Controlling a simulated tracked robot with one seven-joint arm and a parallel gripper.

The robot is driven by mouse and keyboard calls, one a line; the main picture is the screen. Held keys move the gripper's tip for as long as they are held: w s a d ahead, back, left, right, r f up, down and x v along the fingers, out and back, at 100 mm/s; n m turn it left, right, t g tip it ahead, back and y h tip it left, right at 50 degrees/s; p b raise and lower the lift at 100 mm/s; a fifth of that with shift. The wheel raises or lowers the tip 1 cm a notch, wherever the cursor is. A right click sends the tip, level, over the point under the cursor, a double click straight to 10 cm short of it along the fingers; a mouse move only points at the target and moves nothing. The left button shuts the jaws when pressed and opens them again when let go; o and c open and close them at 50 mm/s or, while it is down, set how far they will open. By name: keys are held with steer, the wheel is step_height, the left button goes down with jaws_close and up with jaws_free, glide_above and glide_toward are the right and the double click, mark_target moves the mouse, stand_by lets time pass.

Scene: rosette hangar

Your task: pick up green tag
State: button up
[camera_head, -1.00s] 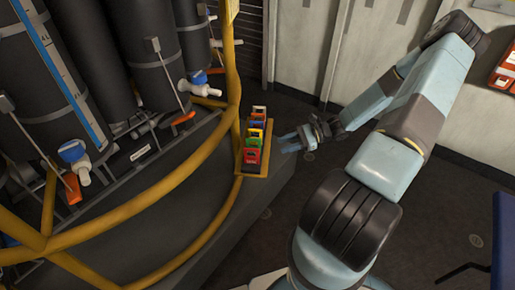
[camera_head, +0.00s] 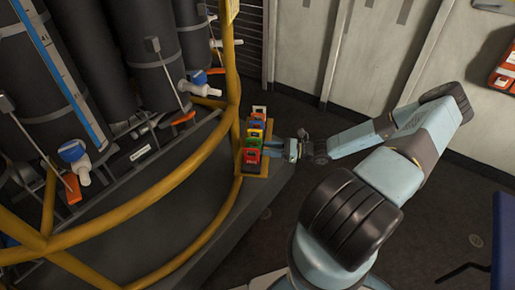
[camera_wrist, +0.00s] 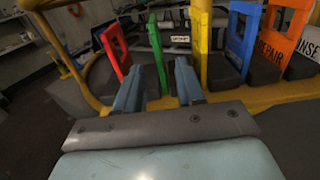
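The green tag (camera_wrist: 154,50) stands upright in the wrist view, seen nearly edge-on. It also shows in the head view (camera_head: 251,143), in a row of coloured tags on a yellow rack (camera_head: 243,167). My gripper (camera_wrist: 158,72) is open, with one finger on each side of the green tag in the wrist view. In the head view my gripper (camera_head: 272,148) is at the right side of the rack, level with the red and green tags. I cannot tell whether the fingers touch the tag.
The red tag (camera_wrist: 116,50) stands just left of the green one, and the yellow tag (camera_wrist: 200,40) just right. Blue (camera_wrist: 241,36), orange (camera_wrist: 275,45) and white (camera_wrist: 310,44) tags stand further right. A yellow rail (camera_head: 232,70) and dark cylinders (camera_head: 95,55) are left of the rack.

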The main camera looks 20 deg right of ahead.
mark_target(247, 140)
steer(key=shift+x, duration=3.6)
jaws_close()
